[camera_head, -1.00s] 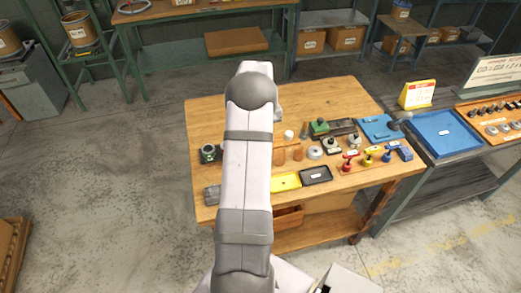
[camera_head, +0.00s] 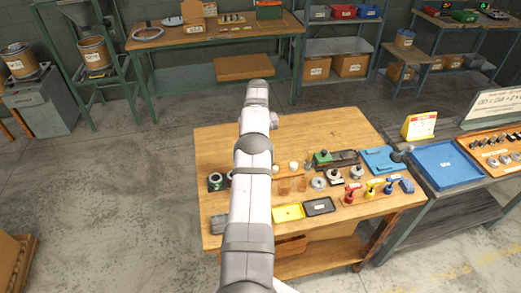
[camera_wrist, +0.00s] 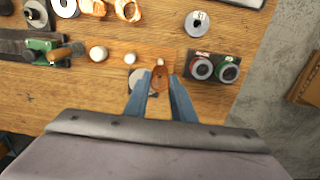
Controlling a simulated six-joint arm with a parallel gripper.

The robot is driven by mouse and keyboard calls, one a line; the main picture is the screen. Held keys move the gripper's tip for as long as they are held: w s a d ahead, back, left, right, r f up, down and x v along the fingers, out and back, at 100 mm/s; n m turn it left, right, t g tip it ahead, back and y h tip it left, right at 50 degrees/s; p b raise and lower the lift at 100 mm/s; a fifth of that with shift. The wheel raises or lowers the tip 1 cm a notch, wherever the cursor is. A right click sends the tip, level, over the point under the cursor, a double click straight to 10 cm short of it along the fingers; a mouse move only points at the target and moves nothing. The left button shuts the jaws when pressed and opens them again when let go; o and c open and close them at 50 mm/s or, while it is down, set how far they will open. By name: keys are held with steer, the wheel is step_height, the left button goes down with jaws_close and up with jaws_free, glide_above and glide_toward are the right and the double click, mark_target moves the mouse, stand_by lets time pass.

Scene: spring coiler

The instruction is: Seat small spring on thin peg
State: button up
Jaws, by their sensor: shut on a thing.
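In the wrist view my gripper (camera_wrist: 160,82) is closed on a small copper-orange piece (camera_wrist: 159,73), which looks like the small spring. It sits between the two blue-grey fingertips above the wooden table. A pale grey disc (camera_wrist: 137,76) lies partly hidden behind the left finger. I cannot make out the thin peg, or whether the held piece touches anything below. In the head view my arm hides the gripper and the held piece.
White caps (camera_wrist: 98,54) (camera_wrist: 130,58) and a green-topped tool (camera_wrist: 50,52) are to the left. Larger copper coils (camera_wrist: 128,10) lie at the top. A yellow tray (camera_head: 288,212) is near the front edge.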

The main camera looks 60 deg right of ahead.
stand_by(0.3)
steer(key=shift+f+b, duration=1.65)
steer(key=shift+f, duration=1.05)
steer(key=shift+b, duration=0.45)
steer(key=shift+f+b, duration=1.45)
steer(key=shift+f, duration=0.4)
stand_by(2.0)
stand_by(0.4)
steer(key=o, duration=0.9)
